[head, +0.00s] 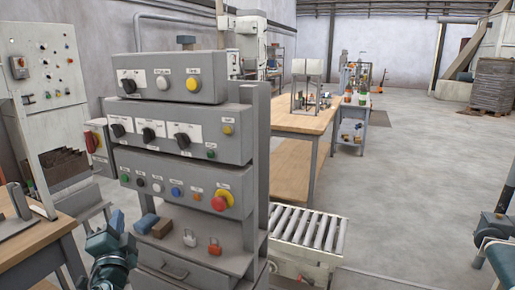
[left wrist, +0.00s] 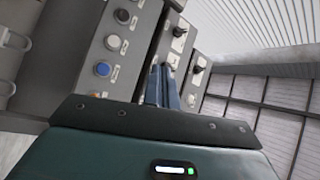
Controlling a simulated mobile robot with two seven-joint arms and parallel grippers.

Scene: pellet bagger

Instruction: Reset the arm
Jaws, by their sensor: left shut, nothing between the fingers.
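My left gripper (head: 112,232) is at the lower left of the head view, in front of the lower left part of the grey control panel (head: 232,160). Its blue-grey fingers also show in the left wrist view (left wrist: 162,86), closed together with nothing between them. In that view the fingers overlap the panel face, and a blue button (left wrist: 103,69) and a white button (left wrist: 113,42) lie to their left. I cannot tell that the fingers touch anything. In the head view the panel's lowest box carries a red emergency stop (head: 222,200) and a blue button (head: 176,192).
A ledge below the panel holds a red padlock (head: 215,246), a white padlock (head: 190,238) and a brown block (head: 163,228). A roller conveyor (head: 308,229) stands right of the panel, a wooden table (head: 300,122) behind it. The floor farther right is open.

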